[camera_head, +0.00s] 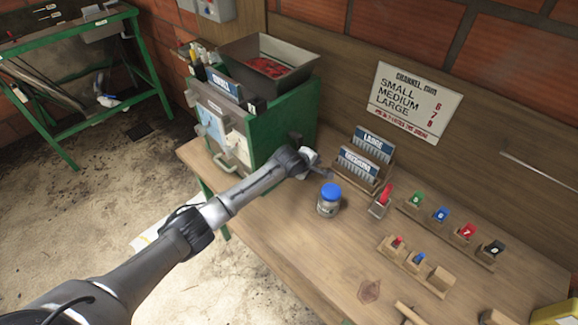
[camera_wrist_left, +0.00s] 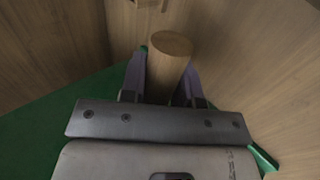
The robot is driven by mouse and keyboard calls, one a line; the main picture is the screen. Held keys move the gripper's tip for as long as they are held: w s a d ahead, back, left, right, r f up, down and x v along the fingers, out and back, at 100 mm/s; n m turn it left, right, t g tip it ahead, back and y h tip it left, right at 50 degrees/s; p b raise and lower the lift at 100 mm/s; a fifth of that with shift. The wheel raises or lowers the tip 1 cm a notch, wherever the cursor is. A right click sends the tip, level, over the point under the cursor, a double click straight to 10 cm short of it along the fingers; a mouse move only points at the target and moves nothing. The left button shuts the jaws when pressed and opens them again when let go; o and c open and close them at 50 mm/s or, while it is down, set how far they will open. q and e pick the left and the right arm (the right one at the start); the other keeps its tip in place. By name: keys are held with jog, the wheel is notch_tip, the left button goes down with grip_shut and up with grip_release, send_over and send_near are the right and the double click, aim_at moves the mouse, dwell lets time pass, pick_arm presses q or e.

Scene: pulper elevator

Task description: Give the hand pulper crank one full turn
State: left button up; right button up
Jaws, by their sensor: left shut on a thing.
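The hand pulper (camera_head: 285,125) is a green box with a grey hopper (camera_head: 268,62) holding red fruit on top. It stands on the far left part of the wooden bench. My left gripper (camera_head: 318,171) is beside the pulper's right side, just above the bench. In the left wrist view my left gripper (camera_wrist_left: 164,72) has its fingers on either side of a round wooden crank handle (camera_wrist_left: 170,45) and is shut on it. The rest of the crank is hidden in both views. My right gripper is not in view.
A blue-lidded jar (camera_head: 329,200) stands close to the right of my left gripper. A card rack (camera_head: 371,160) is behind it. Wooden holders with coloured pieces (camera_head: 440,240) are farther right. A sign (camera_head: 413,100) hangs on the back board. The bench's front middle is clear.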

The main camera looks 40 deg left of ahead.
pick_arm(q)
jog(key=shift+w, duration=0.1)
jog(key=shift+o, duration=0.3)
jog(key=shift+w+d+r+b, duration=0.1)
jog(key=shift+w+r+b, duration=0.05)
jog(key=shift+w+b, duration=0.4)
jog(key=shift+o, duration=0.4)
jog(key=shift+w, duration=0.2)
jog(key=shift+w+d+r, duration=0.1)
jog(key=shift+w+r, duration=0.15)
jog(key=shift+w, duration=0.25)
jog(key=shift+w+r, duration=0.2)
jog(key=shift+w, duration=0.3)
jog(key=shift+c, duration=0.7)
